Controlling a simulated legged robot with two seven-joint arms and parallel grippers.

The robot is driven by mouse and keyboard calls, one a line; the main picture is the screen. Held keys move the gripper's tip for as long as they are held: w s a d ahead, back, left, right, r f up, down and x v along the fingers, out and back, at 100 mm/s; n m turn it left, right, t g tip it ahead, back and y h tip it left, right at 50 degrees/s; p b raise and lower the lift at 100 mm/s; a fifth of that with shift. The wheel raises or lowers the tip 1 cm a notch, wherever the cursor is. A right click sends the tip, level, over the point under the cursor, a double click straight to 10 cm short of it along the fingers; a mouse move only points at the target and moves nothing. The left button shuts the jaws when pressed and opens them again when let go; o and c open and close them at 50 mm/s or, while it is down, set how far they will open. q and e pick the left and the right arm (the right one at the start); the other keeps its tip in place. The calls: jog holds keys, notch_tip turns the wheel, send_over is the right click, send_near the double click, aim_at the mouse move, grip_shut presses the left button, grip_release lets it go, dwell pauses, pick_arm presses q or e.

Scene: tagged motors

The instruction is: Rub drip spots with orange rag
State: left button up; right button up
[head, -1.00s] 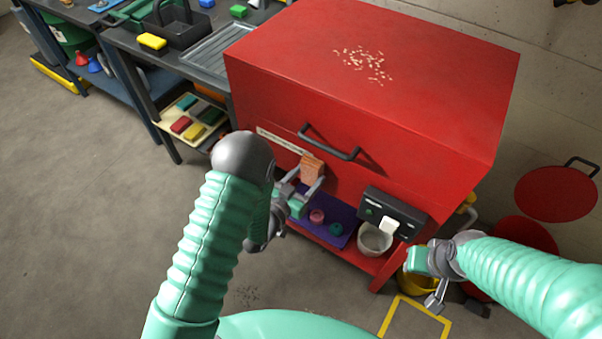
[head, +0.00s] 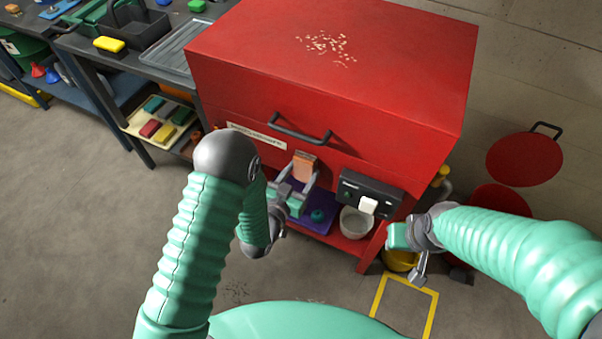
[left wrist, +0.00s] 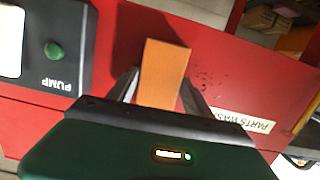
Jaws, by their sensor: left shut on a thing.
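The orange rag (head: 305,166) is a folded block gripped between the fingers of my left gripper (head: 299,183). The rag (left wrist: 164,72) and the left gripper (left wrist: 159,88) also show in the left wrist view. The rag is up against or just off the red front of the parts washer (head: 330,75); I cannot tell whether it touches. Small dark drip spots (left wrist: 204,77) show on the red panel beside the rag in the left wrist view, on the side of the white label. My right gripper (head: 408,250) hangs apart, right of the washer's front; its jaw state is unclear.
A black handle (head: 300,131) juts out above the rag. A pump box (head: 367,192) is to its right, above a white bucket (head: 355,222). A lower shelf with a purple mat (head: 318,226) lies below. A workbench (head: 90,42) stands at left.

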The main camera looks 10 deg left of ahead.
aim_at(272, 151)
pick_arm(q)
jog(key=shift+w+a+b, duration=0.15)
jog(key=shift+w+a, duration=0.5)
jog(key=shift+a, duration=1.2)
jog(key=shift+w+a+b, duration=0.1)
jog(key=shift+w+a, duration=0.6)
jog(key=shift+a, duration=1.1)
jog(key=shift+w+a+b, duration=0.15)
jog(key=shift+w+a, duration=0.5)
jog(key=shift+a, duration=1.2)
jog(key=shift+f+v, duration=0.25)
jog(key=shift+v, duration=1.2)
jog(key=shift+f+v, duration=0.2)
jog(key=shift+v, duration=1.25)
jog(key=shift+s, duration=0.1)
jog(key=v, duration=0.3)
jog(key=shift+f, duration=0.3)
jog(key=shift+d, duration=0.1)
jog(key=shift+r+x, duration=0.2)
jog(key=shift+x, duration=0.95)
jog(key=shift+r+x, duration=0.15)
jog(key=shift+x, duration=0.95)
jog(key=shift+r+x, duration=0.2)
jog(key=shift+x, duration=0.95)
